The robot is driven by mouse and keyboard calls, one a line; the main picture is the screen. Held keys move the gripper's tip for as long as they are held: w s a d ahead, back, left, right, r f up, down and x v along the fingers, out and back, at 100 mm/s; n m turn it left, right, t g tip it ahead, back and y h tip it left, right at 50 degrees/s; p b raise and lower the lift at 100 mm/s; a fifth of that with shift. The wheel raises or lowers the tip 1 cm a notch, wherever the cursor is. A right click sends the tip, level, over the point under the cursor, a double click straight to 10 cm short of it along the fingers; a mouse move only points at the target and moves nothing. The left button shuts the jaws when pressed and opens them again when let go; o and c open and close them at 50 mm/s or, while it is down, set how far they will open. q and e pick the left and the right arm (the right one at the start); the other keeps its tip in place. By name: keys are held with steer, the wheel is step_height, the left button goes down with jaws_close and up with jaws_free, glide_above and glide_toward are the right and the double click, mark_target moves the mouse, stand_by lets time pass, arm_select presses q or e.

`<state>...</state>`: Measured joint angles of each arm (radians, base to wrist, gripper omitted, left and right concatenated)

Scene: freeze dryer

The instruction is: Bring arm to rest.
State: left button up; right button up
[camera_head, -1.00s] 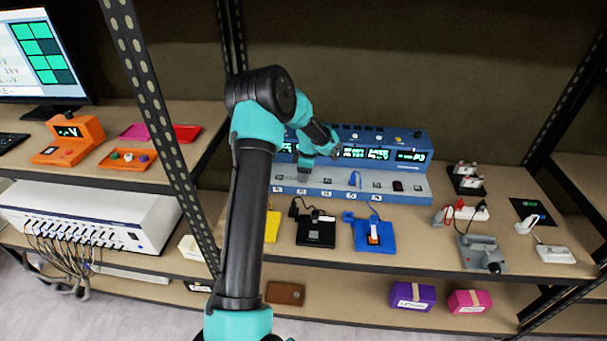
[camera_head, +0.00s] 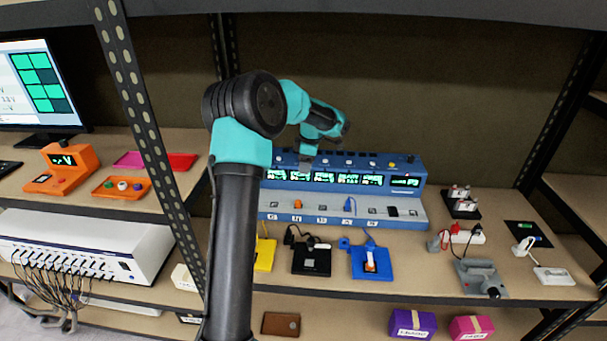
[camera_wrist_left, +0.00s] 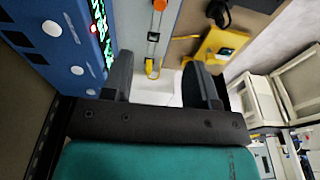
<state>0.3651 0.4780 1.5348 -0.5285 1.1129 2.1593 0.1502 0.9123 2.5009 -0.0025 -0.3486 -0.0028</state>
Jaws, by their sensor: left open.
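My left arm, black and teal, rises through the middle of the head view and bends over at the elbow. My left gripper (camera_head: 307,155) hangs in front of the upper part of the blue console (camera_head: 410,209). In the left wrist view the left gripper's two dark fingers (camera_wrist_left: 162,82) stand apart with nothing between them. The console's blue face with white round buttons also shows there (camera_wrist_left: 62,48). My right gripper is in neither view.
An orange piece (camera_head: 297,204) and a blue plug (camera_head: 349,205) sit on the console's ledge. Yellow (camera_head: 265,255), black (camera_head: 312,261) and blue (camera_head: 371,262) devices stand on the shelf in front. A perforated post (camera_head: 158,150) is left of my arm.

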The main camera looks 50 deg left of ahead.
arm_select(q)
steer(key=shift+r, duration=0.3)
